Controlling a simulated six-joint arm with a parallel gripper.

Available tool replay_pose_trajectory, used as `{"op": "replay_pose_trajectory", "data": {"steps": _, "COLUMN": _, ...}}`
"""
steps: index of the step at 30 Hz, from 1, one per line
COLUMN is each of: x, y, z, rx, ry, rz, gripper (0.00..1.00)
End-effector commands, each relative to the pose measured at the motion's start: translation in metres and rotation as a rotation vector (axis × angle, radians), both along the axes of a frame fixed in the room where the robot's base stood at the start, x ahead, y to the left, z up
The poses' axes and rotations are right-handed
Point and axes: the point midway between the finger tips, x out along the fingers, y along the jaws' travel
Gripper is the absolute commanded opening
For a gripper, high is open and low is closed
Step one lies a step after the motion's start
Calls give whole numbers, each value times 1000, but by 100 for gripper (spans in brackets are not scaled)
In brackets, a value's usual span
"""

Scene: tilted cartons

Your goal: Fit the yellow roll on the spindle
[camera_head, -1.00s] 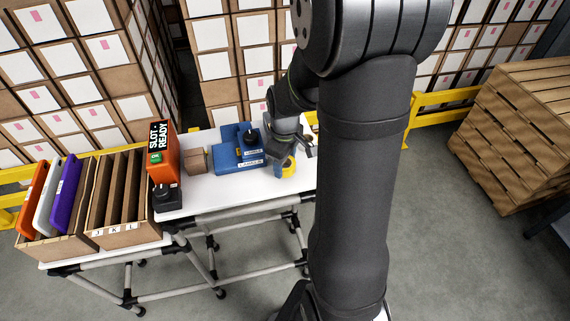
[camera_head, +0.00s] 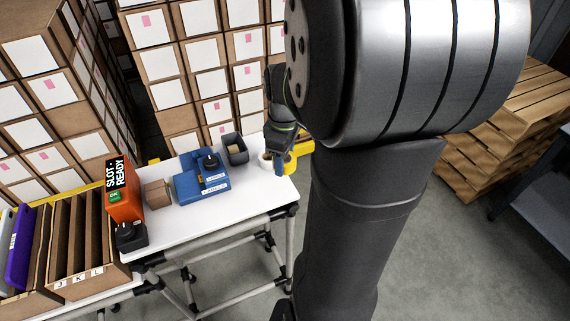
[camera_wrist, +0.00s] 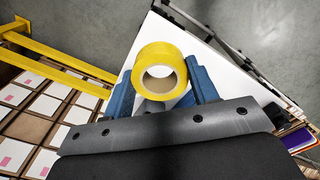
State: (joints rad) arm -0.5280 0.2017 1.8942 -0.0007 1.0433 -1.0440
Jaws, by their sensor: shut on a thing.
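The yellow roll (camera_wrist: 160,51) is a ring, held between the two blue fingers of my gripper (camera_wrist: 160,88) in the wrist view. Its open hole faces the wrist camera. In the head view my gripper (camera_head: 279,163) is over the right end of the white table, with the yellow roll (camera_head: 290,163) partly hidden by it. A blue label machine (camera_head: 203,182) with a black upright part on top (camera_head: 210,160) stands to the left, apart from the roll. I cannot clearly tell which part is the spindle.
A dark grey bin (camera_head: 236,150) stands between the machine and my gripper. A pale round item (camera_head: 265,160) is beside my gripper. A small carton (camera_head: 157,194) and an orange SLOT READY sign (camera_head: 123,190) are on the left. Bare white tabletop (camera_head: 225,205) lies in front.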

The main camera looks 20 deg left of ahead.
Motion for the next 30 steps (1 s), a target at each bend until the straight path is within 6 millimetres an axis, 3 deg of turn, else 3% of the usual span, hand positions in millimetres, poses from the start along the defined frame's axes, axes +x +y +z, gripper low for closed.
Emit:
{"op": "replay_pose_trajectory", "data": {"steps": 9, "x": 35, "y": 122, "z": -9, "rx": 5, "ry": -8, "rz": 12, "gripper": 33}}
{"op": "replay_pose_trajectory", "data": {"steps": 18, "x": 36, "y": 226, "z": -27, "rx": 13, "ry": -15, "rz": 12, "gripper": 33}}
{"op": "replay_pose_trajectory", "data": {"steps": 24, "x": 25, "y": 270, "z": -44, "rx": 7, "ry": -7, "rz": 7, "gripper": 33}}
{"op": "replay_pose_trajectory", "data": {"steps": 30, "x": 16, "y": 290, "z": -54, "rx": 1, "ry": 0, "rz": 0, "gripper": 33}}
